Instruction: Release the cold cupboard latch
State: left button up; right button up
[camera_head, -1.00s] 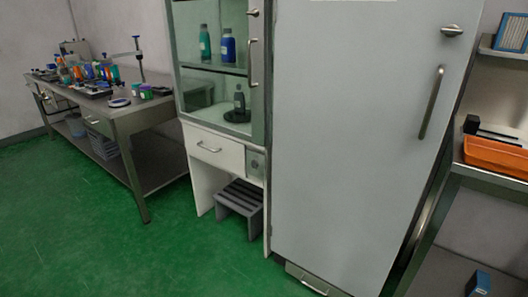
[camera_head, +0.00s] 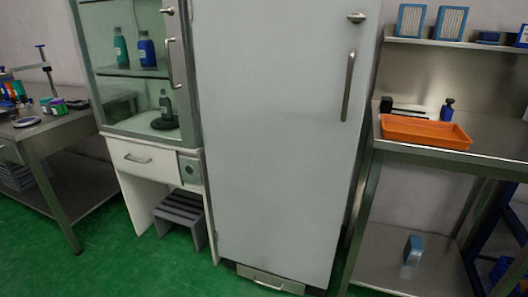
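The tall grey cupboard (camera_head: 270,130) stands in the middle of the head view with its door closed. A small metal latch knob (camera_head: 357,18) sits near the top right of its door. A long vertical bar handle (camera_head: 348,85) is below the latch. Neither of my grippers shows in the view.
A glass-fronted cabinet (camera_head: 103,75) with bottles stands left of the cupboard, with a grey step stool (camera_head: 180,215) beneath it. A steel bench (camera_head: 500,150) at right carries an orange tray (camera_head: 426,132). Green floor (camera_head: 120,265) is open in front.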

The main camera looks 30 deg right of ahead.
aim_at(356, 18)
jog(key=z, duration=1.3)
